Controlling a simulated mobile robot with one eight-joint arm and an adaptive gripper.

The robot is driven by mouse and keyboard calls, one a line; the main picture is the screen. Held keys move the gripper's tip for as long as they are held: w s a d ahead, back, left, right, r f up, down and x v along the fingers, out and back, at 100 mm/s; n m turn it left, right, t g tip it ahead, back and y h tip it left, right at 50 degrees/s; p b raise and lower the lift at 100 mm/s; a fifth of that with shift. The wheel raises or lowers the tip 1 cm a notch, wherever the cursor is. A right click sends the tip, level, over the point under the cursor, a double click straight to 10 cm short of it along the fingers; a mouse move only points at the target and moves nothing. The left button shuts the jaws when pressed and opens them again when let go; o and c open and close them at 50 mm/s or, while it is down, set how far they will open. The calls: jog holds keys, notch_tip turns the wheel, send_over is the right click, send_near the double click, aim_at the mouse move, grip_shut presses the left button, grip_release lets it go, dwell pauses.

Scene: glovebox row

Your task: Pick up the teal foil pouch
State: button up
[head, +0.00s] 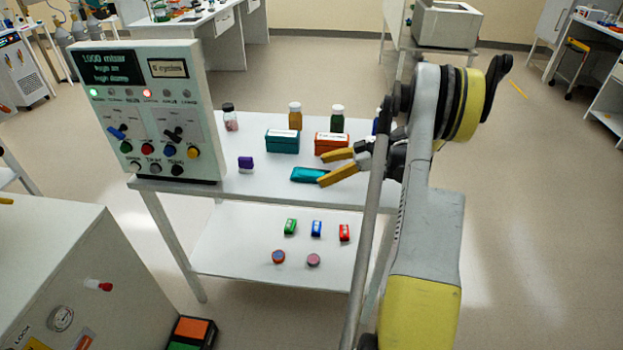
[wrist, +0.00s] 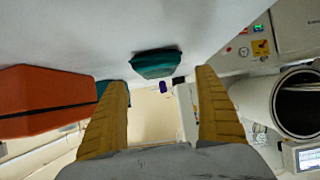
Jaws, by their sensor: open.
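The teal foil pouch (head: 308,174) lies flat on the upper shelf of the white table (head: 220,183), near its front. My gripper (head: 329,168) is open just to the right of the pouch, low over the tabletop, with its yellow fingers pointing left. In the head view the lower finger meets the pouch's right end; I cannot tell if they touch. In the wrist view the pouch (wrist: 156,63) shows ahead of the fingertips, between the two fingers (wrist: 163,80). Nothing is held.
A teal box (head: 282,143) and an orange box (head: 331,144) stand behind the pouch; the orange box (wrist: 45,100) looks close in the wrist view. Several bottles stand behind. A purple-and-white item (head: 245,164) and a control panel (head: 145,110) are left.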

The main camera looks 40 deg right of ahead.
aim_at(312, 174)
jog(key=b+x, duration=0.2)
jog(key=x, duration=0.2)
jog(key=shift+w+a+f, duration=0.1)
jog(key=shift+w+f, duration=0.1)
jog(key=shift+c, duration=0.3)
jog(key=c, duration=1.3)
jog(key=shift+r, duration=0.1)
jog(key=shift+c, duration=0.2)
